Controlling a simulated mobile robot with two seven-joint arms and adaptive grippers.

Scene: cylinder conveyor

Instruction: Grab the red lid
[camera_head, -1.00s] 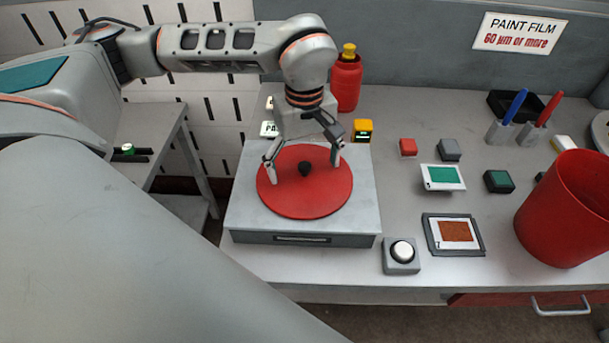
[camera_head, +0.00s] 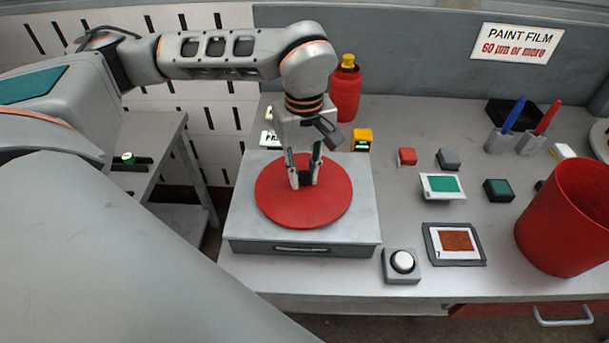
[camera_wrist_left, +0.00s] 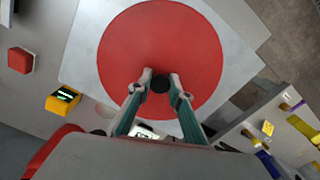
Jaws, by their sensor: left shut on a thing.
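The round red lid (camera_head: 325,205) lies flat on top of a grey box (camera_head: 240,225) and has a black knob (camera_head: 305,179) at its centre. My left gripper (camera_head: 304,182) points down over the lid, shut on the black knob. In the left wrist view the red lid (camera_wrist_left: 160,45) fills the middle, with the knob (camera_wrist_left: 161,83) between the two fingertips of my left gripper (camera_wrist_left: 160,80). The lid appears to rest on the box. My right gripper is not in view.
A red bottle (camera_head: 345,92) stands behind the box, with a yellow device (camera_head: 362,140) near it. A white button (camera_head: 402,262) sits at the front right of the box. A large red bin (camera_head: 568,225) stands at the right. Small blocks and cards lie between.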

